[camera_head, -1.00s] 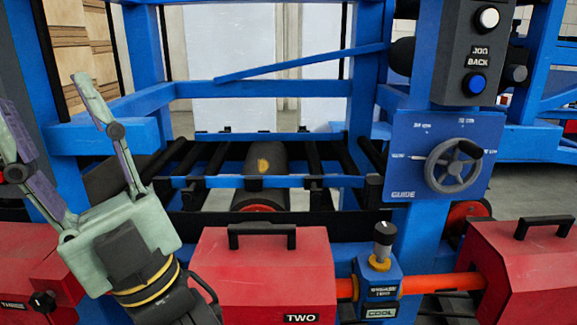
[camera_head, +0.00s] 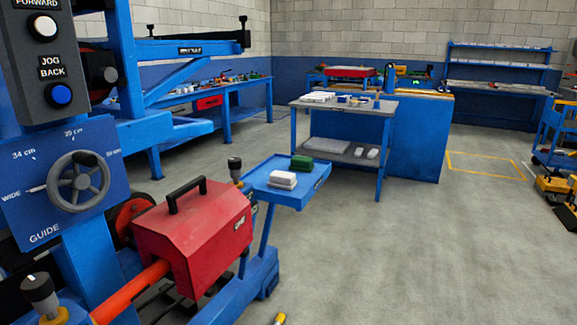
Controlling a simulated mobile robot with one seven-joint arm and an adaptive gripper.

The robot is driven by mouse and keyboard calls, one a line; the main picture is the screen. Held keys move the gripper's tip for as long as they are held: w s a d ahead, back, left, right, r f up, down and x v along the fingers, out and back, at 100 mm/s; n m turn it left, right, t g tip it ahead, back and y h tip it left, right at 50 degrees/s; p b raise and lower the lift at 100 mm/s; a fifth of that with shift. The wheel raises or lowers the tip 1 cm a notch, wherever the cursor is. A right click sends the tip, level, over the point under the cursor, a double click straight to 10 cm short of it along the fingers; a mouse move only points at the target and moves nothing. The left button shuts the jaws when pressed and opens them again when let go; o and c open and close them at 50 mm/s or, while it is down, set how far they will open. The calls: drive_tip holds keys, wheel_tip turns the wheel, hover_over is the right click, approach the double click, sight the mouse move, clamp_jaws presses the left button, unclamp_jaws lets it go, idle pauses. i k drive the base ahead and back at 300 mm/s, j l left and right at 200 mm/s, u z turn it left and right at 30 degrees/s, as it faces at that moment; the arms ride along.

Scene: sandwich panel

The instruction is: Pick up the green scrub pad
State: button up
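The green scrub pad (camera_head: 302,162) lies on a small blue tray table (camera_head: 314,193) just right of the red machine housing. A white block-like stack (camera_head: 282,180) sits in front of it on the same tray, close by. The pad is small in this view, and its underside is hidden. My gripper is not in view now.
The red housing (camera_head: 192,232) with a black handle and the blue frame with a handwheel (camera_head: 79,184) stand at left, close to me. A grey-topped bench (camera_head: 388,107) stands behind the tray. Open concrete floor (camera_head: 400,255) lies to the right. Workbenches line the back.

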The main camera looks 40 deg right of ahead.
sight(298, 163)
drive_tip(key=i+l, duration=0.15)
drive_tip(key=l, duration=0.35)
drive_tip(key=i+l, duration=0.15)
drive_tip(key=l, duration=0.4)
drive_tip(key=i+l, duration=0.15)
drive_tip(key=l, duration=0.35)
drive_tip(key=i+l, duration=0.15)
drive_tip(key=l, duration=0.4)
drive_tip(key=i+l+z, duration=0.1)
drive_tip(key=l, duration=0.4)
drive_tip(key=i+l, duration=0.2)
drive_tip(key=l, duration=0.35)
drive_tip(key=i+l, duration=0.15)
drive_tip(key=l, duration=0.35)
drive_tip(key=i+l, duration=0.2)
drive_tip(key=l, duration=0.3)
drive_tip(key=i, duration=0.45)
